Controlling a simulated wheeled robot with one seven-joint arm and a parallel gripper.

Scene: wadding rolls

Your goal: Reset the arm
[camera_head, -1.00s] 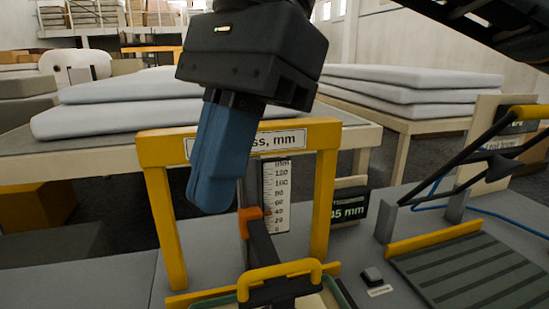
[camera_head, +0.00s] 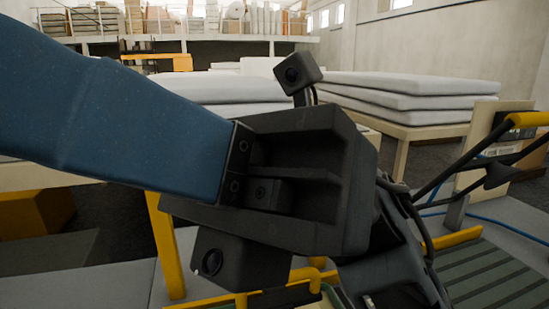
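My gripper (camera_head: 120,115) fills the left and middle of the head view, close to the camera. Its black body (camera_head: 300,185) is in the middle, and one broad blue finger runs from it to the upper left, with its tip cut off by the picture's edge. A second finger does not show apart from it, so I cannot tell how far the fingers are opened. Nothing shows held in the visible part. My gripper hides most of the yellow gauge frame, and only its left leg (camera_head: 165,245) and low yellow parts show.
Stacked white wadding sheets (camera_head: 410,92) lie on a table at the right, with another white stack (camera_head: 225,88) behind my gripper. A grey surface (camera_head: 110,285) is clear at lower left.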

